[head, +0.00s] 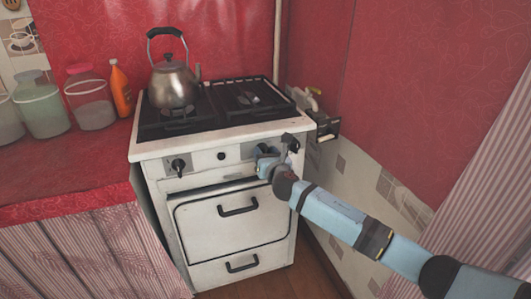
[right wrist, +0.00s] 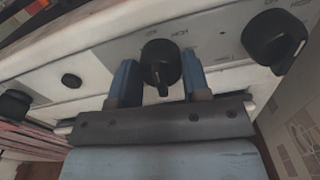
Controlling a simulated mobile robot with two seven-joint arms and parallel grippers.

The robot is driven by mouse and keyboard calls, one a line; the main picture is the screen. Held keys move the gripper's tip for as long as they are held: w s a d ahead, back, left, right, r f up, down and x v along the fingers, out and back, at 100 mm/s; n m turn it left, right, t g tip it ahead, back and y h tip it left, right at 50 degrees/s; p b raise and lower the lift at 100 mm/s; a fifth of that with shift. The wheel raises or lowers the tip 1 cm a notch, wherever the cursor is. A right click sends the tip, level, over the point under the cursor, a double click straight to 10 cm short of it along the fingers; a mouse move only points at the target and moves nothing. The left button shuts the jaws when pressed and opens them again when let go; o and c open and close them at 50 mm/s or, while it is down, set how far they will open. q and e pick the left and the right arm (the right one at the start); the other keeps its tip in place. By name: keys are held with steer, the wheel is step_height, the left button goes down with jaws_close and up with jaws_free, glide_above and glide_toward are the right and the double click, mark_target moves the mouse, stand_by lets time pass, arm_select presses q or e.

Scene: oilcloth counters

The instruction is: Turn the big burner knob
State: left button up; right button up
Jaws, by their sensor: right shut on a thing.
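A row of black knobs runs along the white front panel of the stove (head: 190,155). My right gripper (head: 266,161) is at the right part of this panel. In the right wrist view its two blue fingers stand on either side of a black knob (right wrist: 160,62), shut on it. The knob's pointer ridge points down in that view. In the head view this knob is largely hidden by the gripper. Another knob (right wrist: 275,42) is to its right, and one more (head: 178,165) is at the panel's left. Which knob is the big burner's is not legible. My left gripper is out of view.
A metal kettle (head: 174,82) stands on the left of the hob. The oven door handle (head: 238,207) is below the panel. Glass jars (head: 90,100) and an orange bottle (head: 120,90) stand on the red counter (head: 70,175) at left. A wall is close on the right.

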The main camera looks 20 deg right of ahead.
steer(key=m+p, duration=0.1)
steer(key=m, duration=0.1)
steer(key=shift+m, duration=1.1)
steer(key=shift+d+m+p, duration=0.1)
steer(key=shift+m+p, duration=0.2)
steer(key=shift+m, duration=0.6)
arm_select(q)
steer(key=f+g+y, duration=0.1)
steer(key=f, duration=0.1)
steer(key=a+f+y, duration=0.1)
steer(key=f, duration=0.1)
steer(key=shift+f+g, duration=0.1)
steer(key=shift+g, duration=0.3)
arm_select(e)
steer(key=shift+f+m, duration=0.1)
steer(key=shift+m, duration=0.5)
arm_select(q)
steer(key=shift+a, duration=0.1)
arm_select(e)
steer(key=o, duration=0.9)
steer(key=shift+s, duration=0.1)
